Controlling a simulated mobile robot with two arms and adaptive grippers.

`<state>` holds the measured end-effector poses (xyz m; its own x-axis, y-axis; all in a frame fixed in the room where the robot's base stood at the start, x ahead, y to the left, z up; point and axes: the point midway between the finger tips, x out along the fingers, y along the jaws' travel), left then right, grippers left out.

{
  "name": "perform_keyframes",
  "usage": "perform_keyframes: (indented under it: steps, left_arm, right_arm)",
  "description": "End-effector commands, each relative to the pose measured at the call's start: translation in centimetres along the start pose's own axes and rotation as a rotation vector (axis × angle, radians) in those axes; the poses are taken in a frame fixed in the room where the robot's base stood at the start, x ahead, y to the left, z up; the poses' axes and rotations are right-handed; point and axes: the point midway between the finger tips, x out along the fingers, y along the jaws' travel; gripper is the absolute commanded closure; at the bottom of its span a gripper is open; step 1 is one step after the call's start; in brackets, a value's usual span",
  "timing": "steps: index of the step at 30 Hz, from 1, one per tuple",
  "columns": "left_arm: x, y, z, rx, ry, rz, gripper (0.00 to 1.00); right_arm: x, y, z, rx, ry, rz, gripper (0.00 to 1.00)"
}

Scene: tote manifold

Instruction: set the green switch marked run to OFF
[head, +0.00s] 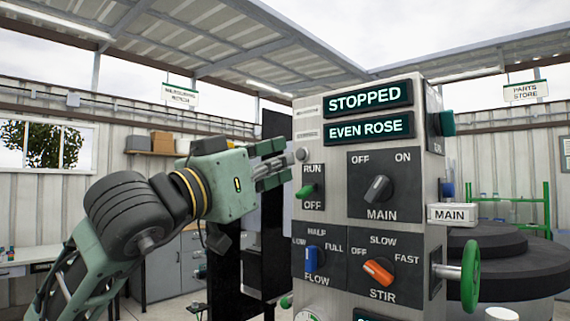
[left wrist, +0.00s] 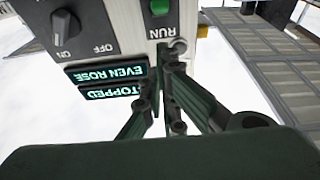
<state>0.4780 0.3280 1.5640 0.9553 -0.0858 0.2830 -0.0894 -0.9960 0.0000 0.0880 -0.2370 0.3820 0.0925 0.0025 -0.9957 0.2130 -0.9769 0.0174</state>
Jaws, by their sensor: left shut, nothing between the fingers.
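The green switch (head: 306,191) sits on the left of the control panel, between the labels RUN above and OFF below. Its lever sticks out towards the left; I cannot tell for sure which label it is set to. In the left wrist view the green switch (left wrist: 159,8) shows at the top edge, partly cut off, beside an upside-down RUN label. My left gripper (head: 285,164) is shut and empty, left of the panel and slightly above the switch. In the left wrist view its fingertips (left wrist: 171,75) are near the panel edge, apart from the switch. My right gripper is not in view.
Lit displays (head: 368,97) read STOPPED and EVEN ROSE. A grey round fitting (head: 302,154) sits above RUN. The black MAIN knob (head: 378,189), blue FLOW knob (head: 311,259) and orange STIR knob (head: 378,271) are close by. A green handwheel (head: 470,276) juts out right.

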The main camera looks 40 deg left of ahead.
Motion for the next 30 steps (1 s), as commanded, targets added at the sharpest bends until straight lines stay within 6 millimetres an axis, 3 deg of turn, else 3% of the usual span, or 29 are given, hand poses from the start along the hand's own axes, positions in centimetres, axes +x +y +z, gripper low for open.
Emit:
perform_keyframes:
  steps: [1,15,30]
  left_arm:
    - [-1.1,-0.1,1.5,0.003,-0.003,-0.003,1.00]
    - [-7.9,-0.1,5.1,0.001,-0.003,-0.003,1.00]
    - [-8.5,0.0,5.1,0.000,-0.002,0.000,1.00]
  right_arm:
    - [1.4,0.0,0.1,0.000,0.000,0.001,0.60]
    - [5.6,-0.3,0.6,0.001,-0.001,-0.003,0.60]
    - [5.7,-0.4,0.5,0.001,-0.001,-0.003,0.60]
